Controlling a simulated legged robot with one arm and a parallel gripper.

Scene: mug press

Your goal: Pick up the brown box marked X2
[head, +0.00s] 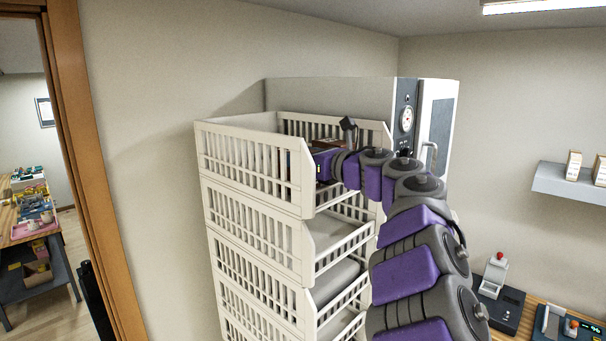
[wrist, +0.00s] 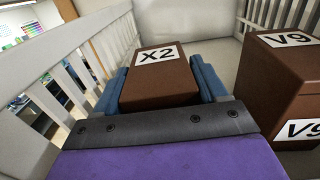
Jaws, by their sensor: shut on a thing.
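The brown box marked X2 (wrist: 158,82) sits in the top white basket, with its label facing up in the wrist view. My gripper (wrist: 160,88) has a blue finger on each side of the box and is shut on it. In the head view my gripper (head: 322,165) reaches into the top basket from the right. The X2 box cannot be told apart there, since the basket slats and my arm hide most of the inside. I cannot tell whether the box touches the basket floor.
Another brown box marked V9 (wrist: 287,85) stands close to the right of X2. Slatted walls of the top basket (head: 250,155) surround the gripper. More baskets are stacked below. A white cabinet with a dial (head: 437,115) stands behind. A wall shelf (head: 570,184) is at right.

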